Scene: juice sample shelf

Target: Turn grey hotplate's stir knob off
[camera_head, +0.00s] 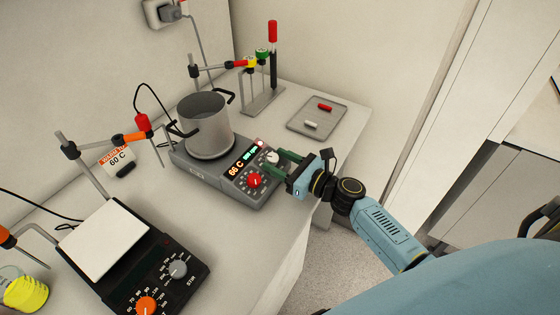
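The grey hotplate (200,172) stands near the middle of the bench with a metal pot (206,125) on it. Its front panel has a lit display (242,160) reading 66 C, a red knob (254,180) and a white knob (272,157). I cannot read which knob is the stir knob. My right gripper (272,162) reaches in from the right, its green fingers apart at the white knob, one on each side of it. I cannot tell whether they touch it. My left gripper is out of view.
A black hotplate (135,260) with an orange and a grey knob stands at the front left. Clamp stands (90,165) rise behind the hotplates. A grey tray (316,117) with a red and a white stir bar lies at the back right. The bench edge runs beneath my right gripper.

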